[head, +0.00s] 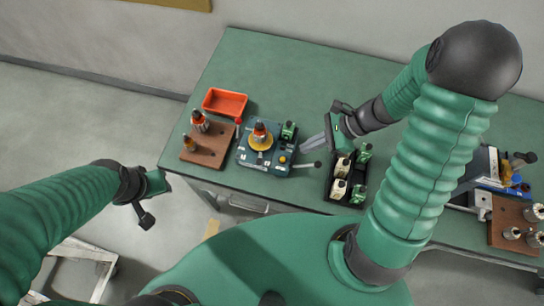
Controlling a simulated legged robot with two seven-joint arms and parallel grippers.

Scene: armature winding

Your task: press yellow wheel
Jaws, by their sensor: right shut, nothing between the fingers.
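The yellow wheel (260,138) sits flat on a dark blue winding machine (247,158) on the green table, with an orange and dark armature (260,130) standing at its centre. My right gripper (304,147) is shut and empty; its long grey fingers point left, just right of the machine and apart from the wheel. My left gripper (158,184) is off the table's left front edge, away from the machine; its fingers are too hard to make out to tell their state.
A red tray (225,103) and a brown block (208,151) with armatures stand left of the machine. A black holder (344,193) with green and white spools is below my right gripper. At far right are a blue device (490,180) and another brown block (508,215). The back of the table (290,70) is clear.

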